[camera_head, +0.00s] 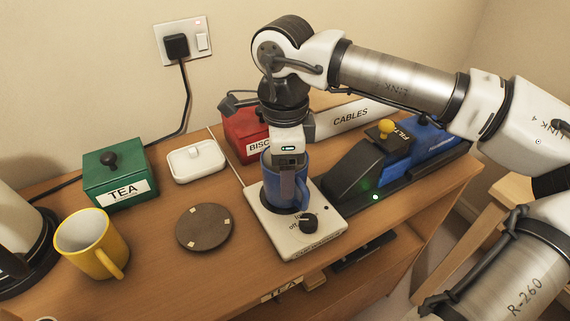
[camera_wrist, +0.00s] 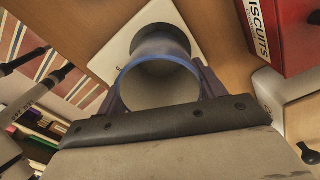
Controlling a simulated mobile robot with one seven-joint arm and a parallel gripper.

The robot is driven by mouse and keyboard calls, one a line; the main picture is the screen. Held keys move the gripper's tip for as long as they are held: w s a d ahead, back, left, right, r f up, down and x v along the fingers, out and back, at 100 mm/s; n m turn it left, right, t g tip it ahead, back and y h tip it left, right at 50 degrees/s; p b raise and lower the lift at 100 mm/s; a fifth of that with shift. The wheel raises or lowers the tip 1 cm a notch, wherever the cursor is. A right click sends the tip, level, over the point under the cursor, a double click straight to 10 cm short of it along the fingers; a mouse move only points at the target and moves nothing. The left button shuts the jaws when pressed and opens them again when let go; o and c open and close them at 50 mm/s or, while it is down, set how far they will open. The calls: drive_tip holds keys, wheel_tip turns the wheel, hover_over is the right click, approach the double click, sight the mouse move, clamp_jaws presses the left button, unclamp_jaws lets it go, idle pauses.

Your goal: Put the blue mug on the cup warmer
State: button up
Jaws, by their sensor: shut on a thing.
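The blue mug (camera_head: 270,178) is upright between the fingers of my gripper (camera_head: 287,188), which is shut on it. The mug is over the dark round plate of the white cup warmer (camera_head: 314,241). I cannot tell whether its base touches the plate. In the wrist view I look down into the open mug (camera_wrist: 158,84), with one finger of my gripper (camera_wrist: 163,92) on each side. Part of the warmer (camera_wrist: 112,65) shows beyond it. The warmer has a black knob at its front, and the mug and finger hide part of its plate.
A brown round coaster (camera_head: 204,228) and a yellow mug (camera_head: 92,243) are to the left. Behind are a green TEA box (camera_head: 120,181), a white lidded dish (camera_head: 196,161) and a red biscuit box (camera_head: 243,128). A blue-and-black device (camera_head: 352,172) stands close on the right.

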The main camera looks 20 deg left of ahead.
drive_tip(key=o, duration=1.2)
drive_tip(key=shift+f, duration=0.1)
wheel_tip(320, 180, up, 12)
drive_tip(key=shift+r+p, duration=0.2)
drive_tip(key=shift+p, duration=0.35)
drive_tip(key=shift+w, duration=0.1)
